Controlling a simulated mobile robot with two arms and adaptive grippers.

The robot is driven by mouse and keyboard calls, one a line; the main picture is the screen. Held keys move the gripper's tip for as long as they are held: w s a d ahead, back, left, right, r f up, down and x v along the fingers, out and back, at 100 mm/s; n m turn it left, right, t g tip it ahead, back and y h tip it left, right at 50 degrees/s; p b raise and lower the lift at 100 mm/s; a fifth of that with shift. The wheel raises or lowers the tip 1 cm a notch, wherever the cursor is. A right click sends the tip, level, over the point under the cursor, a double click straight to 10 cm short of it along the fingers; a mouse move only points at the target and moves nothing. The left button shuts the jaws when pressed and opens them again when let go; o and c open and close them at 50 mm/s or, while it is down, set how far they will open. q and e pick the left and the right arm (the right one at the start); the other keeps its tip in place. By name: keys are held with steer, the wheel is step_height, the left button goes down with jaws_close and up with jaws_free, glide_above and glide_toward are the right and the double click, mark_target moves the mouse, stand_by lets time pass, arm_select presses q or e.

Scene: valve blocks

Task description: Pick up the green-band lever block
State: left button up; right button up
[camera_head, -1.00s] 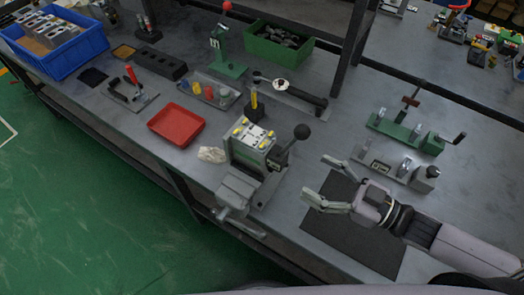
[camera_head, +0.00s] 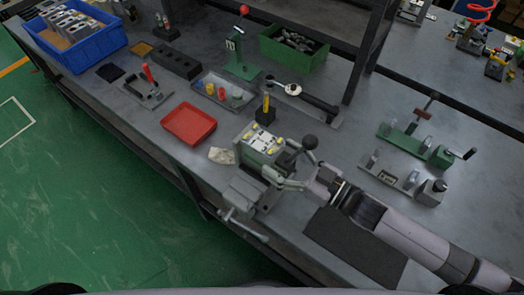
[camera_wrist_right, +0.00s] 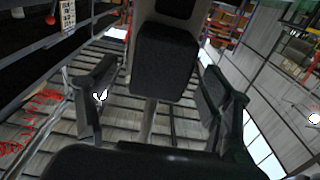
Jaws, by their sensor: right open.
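The lever block (camera_head: 262,141) has a pale top with yellow parts, a green band on its side and a black lever with a ball knob (camera_head: 310,142). It sits upright at the grey vise (camera_head: 247,192) on the bench's front edge. My right gripper (camera_head: 287,170) is open at the block's right side, by the lever. Its fingers partly hide that side, and I cannot tell whether they touch it. In the wrist view the fingers of my right gripper (camera_wrist_right: 158,100) are apart, and the block is not clearly seen there. My left gripper is not in view.
A red tray (camera_head: 188,123) lies left of the block, with a crumpled pale cloth (camera_head: 221,156) between. A black mat (camera_head: 352,247) lies under my right arm. Green clamp fixtures (camera_head: 415,140) stand to the right. A green bin (camera_head: 293,46) and blue crate (camera_head: 72,35) are farther back.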

mark_target(267, 145)
steer(key=p+x, duration=0.2)
steer(key=x, duration=0.2)
steer(key=shift+w+a+f, duration=0.1)
steer(key=shift+w, duration=0.25)
steer(key=shift+w+a+f, duration=0.1)
steer(key=shift+w+a, duration=0.1)
steer(key=shift+a, duration=0.05)
steer(key=shift+s, duration=0.1)
steer(key=shift+c, duration=0.2)
steer(key=shift+d, duration=0.1)
steer(key=shift+c, duration=0.7)
jaws_close()
steer(key=shift+r, duration=0.35)
